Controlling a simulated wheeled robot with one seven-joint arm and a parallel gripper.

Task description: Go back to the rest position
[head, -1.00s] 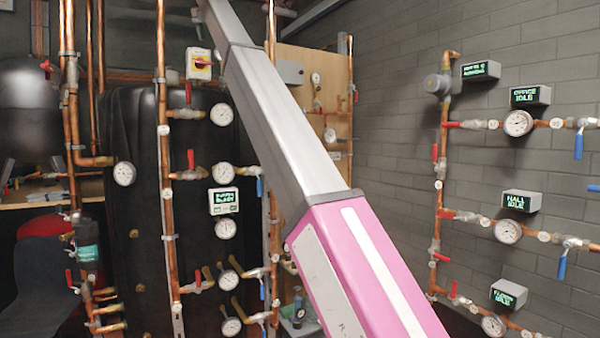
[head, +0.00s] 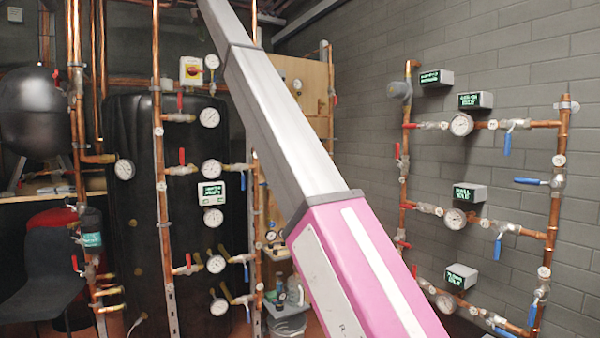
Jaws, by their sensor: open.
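My gripper is outside the head view, so its jaws do not show. Only a long link of my own arm crosses the picture, grey at the top centre and pink with a white stripe at the lower right. It hides part of the wall and pipework behind it. No marker of a rest position shows.
A tall black tank (head: 130,220) with copper pipes and gauges stands left of centre. More copper pipes (head: 553,215) with blue-handled valves and small displays run along the grey brick wall (head: 380,150) at the right. A dark chair (head: 45,265) is at the lower left.

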